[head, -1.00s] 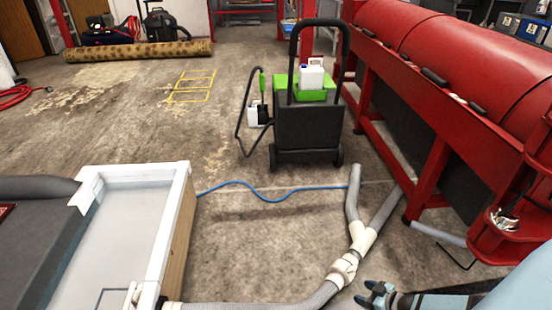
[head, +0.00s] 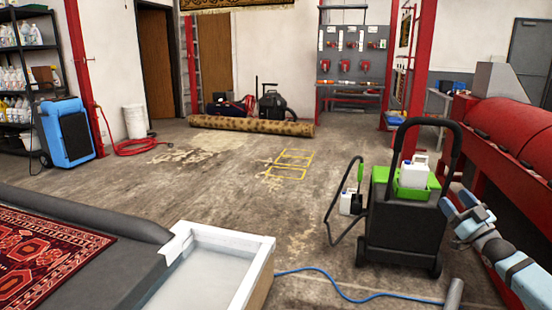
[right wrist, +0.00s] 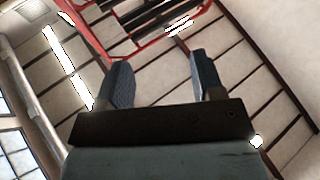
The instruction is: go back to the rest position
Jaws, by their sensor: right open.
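My right gripper (head: 466,217) is at the right of the head view, raised in front of the red machine and just right of the black and green cart. It also shows in the right wrist view (right wrist: 163,82), where its two dark fingers stand apart with nothing between them. That view looks up at the ceiling beams. My left gripper is not in the head view.
The cart (head: 403,225) carries white jugs and stands close to my right gripper. The red machine (head: 500,125) lines the right side. A white tray (head: 262,262) and a patterned rug (head: 40,255) are at lower left. A blue hose (head: 350,297) crosses the floor. The middle floor is clear.

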